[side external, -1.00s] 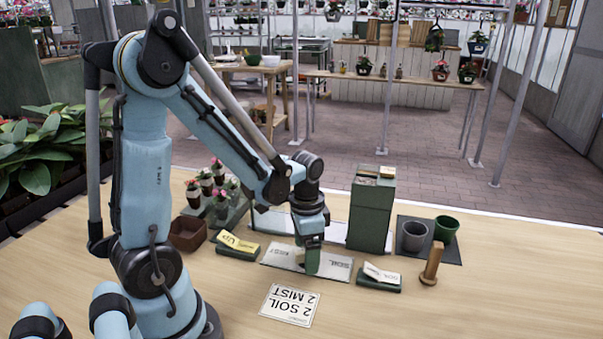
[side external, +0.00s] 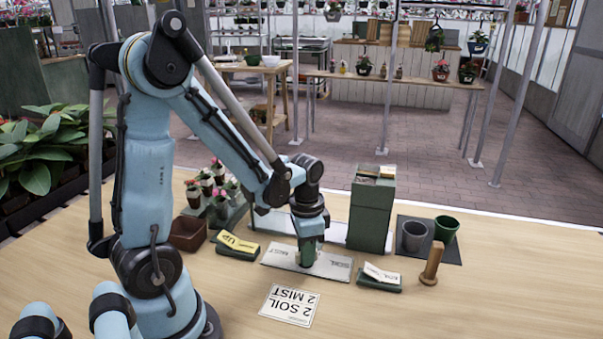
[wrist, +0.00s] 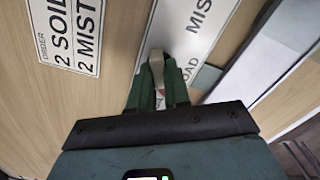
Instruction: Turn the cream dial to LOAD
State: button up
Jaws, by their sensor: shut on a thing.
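The cream dial (wrist: 156,66) shows in the wrist view between the green fingers of my gripper (wrist: 158,90). My gripper is shut on it. In the side view my gripper (side external: 309,258) points down at the middle of a pale label plate (side external: 332,270) on the table and largely hides the dial. The plate also shows in the wrist view (wrist: 203,28), with "MIS" on one part and "OAD" partly readable beside the fingers. The dial's exact pointing direction is hard to tell.
An order card (side external: 290,305) reading "2 SOIL 2 MIST" lies in front. A tall green box (side external: 371,212), a wooden peg (side external: 432,264) and two pots (side external: 414,236) stand to the right.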

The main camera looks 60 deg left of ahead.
dwell(0.4)
jog(key=n, duration=0.6)
jog(key=n, duration=0.6)
dwell(0.3)
jog(key=o, duration=1.4)
jog(key=shift+o, duration=0.2)
jog(key=shift+r, duration=0.1)
